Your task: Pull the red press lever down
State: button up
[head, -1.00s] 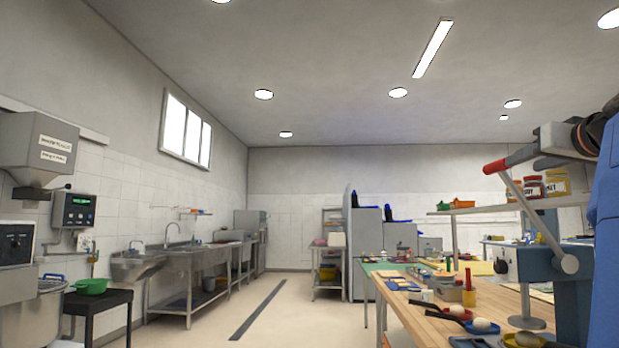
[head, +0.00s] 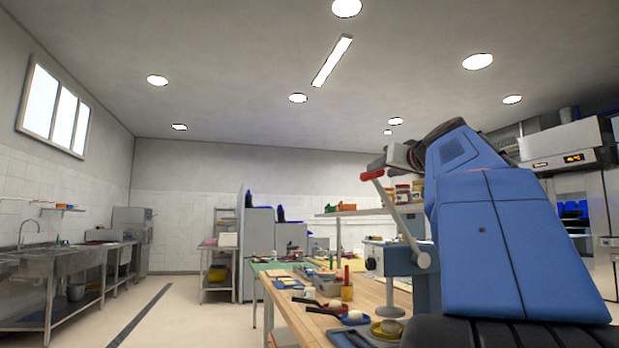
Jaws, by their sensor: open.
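The press (head: 396,262) stands on the wooden table, right of centre in the head view. Its pale lever arm (head: 405,222) slants up and left from a round pivot hub. The red lever handle (head: 371,175) is at the top end, so the lever is raised. My gripper (head: 378,164) is at the handle, small and seen side-on, just above and behind it. It is open. I cannot tell whether the fingers are around the handle or touching it. My blue arm covers the right side of the press.
The wooden table (head: 310,318) holds pans with pale balls, a red-and-yellow piece and small trays. A shelf with jars (head: 402,193) is behind the lever. Floor is open on the left, before the steel sinks (head: 75,262). An oven front (head: 565,160) is at right.

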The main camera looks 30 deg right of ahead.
aim_at(368, 175)
jog(key=x, duration=0.9)
jog(key=shift+w+f, duration=0.1)
jog(key=shift+w, duration=0.15)
jog(key=shift+a, duration=0.1)
grip_shut()
